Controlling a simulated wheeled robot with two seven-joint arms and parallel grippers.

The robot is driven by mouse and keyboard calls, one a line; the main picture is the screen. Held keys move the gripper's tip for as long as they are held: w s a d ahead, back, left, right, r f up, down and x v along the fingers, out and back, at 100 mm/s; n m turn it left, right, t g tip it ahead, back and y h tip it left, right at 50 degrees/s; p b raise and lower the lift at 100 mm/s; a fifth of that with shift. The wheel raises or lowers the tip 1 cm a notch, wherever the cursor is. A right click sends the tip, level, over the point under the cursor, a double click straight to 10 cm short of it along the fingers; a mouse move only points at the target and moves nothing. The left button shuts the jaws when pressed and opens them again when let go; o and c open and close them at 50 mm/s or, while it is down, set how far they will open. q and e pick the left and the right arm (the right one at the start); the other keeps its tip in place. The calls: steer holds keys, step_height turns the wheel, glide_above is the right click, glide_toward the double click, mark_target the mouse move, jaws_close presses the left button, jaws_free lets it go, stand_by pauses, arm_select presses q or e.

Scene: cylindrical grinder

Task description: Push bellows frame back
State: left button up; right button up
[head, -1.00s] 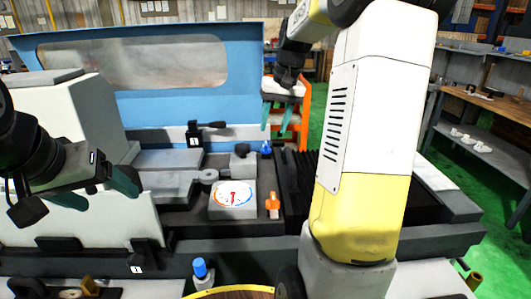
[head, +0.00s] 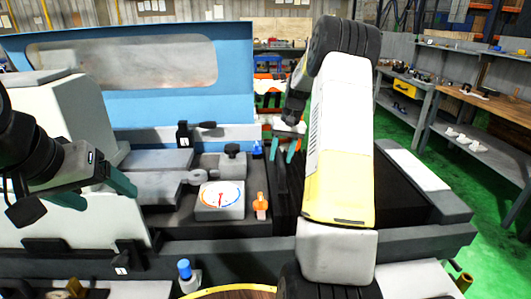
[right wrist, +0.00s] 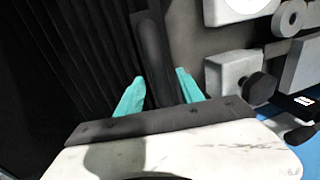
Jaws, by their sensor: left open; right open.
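The bellows frame is a dark upright bar (right wrist: 152,55) at the edge of the black pleated bellows (right wrist: 70,60) in the right wrist view. In the head view the bellows (head: 405,200) shows on the right of the machine bed, partly hidden by my right arm. My right gripper (head: 282,150) is open and points down at the far end of the frame. In the right wrist view its teal fingers (right wrist: 159,80) lie on either side of the bar; contact cannot be told. My left gripper (head: 97,187) is open and empty at the left, before the white machine housing.
A dial gauge (head: 221,196), an orange-capped piece (head: 261,205) and a blue piece (head: 257,148) stand left of the bellows. A blue-capped bottle (head: 185,272) is at the front. The blue guard (head: 180,90) rises behind. Shelves stand at the right.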

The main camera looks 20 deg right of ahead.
steer(key=shift+f, duration=0.25)
steer(key=shift+c, duration=0.2)
jaws_close()
steer(key=shift+r, duration=0.1)
stand_by(1.0)
